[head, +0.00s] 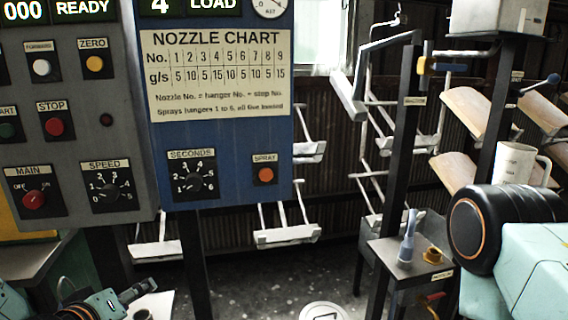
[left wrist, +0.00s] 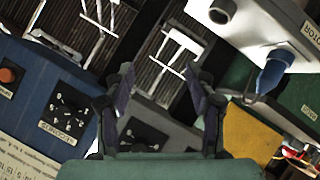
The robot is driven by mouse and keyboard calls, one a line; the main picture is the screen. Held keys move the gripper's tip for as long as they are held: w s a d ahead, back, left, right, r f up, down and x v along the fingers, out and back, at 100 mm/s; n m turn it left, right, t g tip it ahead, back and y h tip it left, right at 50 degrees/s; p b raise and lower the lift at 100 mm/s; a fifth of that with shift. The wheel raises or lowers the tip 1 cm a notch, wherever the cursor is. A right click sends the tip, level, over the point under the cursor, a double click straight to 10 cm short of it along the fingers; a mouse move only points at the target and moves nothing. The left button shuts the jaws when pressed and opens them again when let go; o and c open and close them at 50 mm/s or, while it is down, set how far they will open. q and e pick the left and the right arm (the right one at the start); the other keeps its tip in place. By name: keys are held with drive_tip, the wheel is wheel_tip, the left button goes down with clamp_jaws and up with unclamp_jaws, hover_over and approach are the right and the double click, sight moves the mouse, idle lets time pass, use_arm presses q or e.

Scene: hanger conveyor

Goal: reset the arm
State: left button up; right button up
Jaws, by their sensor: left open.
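My left gripper (head: 138,292) shows small at the lower left of the head view, below the grey control panel (head: 130,185). In the left wrist view its two dark fingers (left wrist: 160,95) stand apart with nothing between them. The view there is tilted, with the blue panel (left wrist: 45,85) to the left and part of the grey panel behind the fingers. Part of my right arm (head: 510,240) fills the lower right of the head view. My right gripper is outside the frames.
The blue panel carries a nozzle chart (head: 216,75) and an orange spray button (head: 265,174). White hangers (head: 287,236) hang behind the panels. A stand with a blue-grey nozzle (head: 407,240) and a white jug (head: 514,163) are at the right. Speckled floor shows between.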

use_arm(q)
drive_tip(key=s+d+f+m+g, duration=0.2)
drive_tip(key=s+f+g, duration=0.1)
drive_tip(key=s+f, duration=0.3)
drive_tip(key=s+d+f+m+g, duration=0.2)
drive_tip(key=s+f+g, duration=0.15)
drive_tip(key=f, duration=0.45)
drive_tip(key=s+f+m+g, duration=0.1)
drive_tip(key=s+f, duration=0.2)
drive_tip(key=s, duration=0.3)
drive_tip(key=s+d+f+m+g, duration=0.1)
drive_tip(key=s+f+g, duration=0.1)
drive_tip(key=s+f, duration=0.2)
drive_tip(key=s+f+g, duration=0.2)
drive_tip(key=s+f, duration=0.1)
drive_tip(key=s, duration=0.7)
drive_tip(key=shift+s+d+f+m, duration=0.15)
drive_tip(key=shift+s+f+m, duration=0.05)
drive_tip(key=shift+m, duration=0.2)
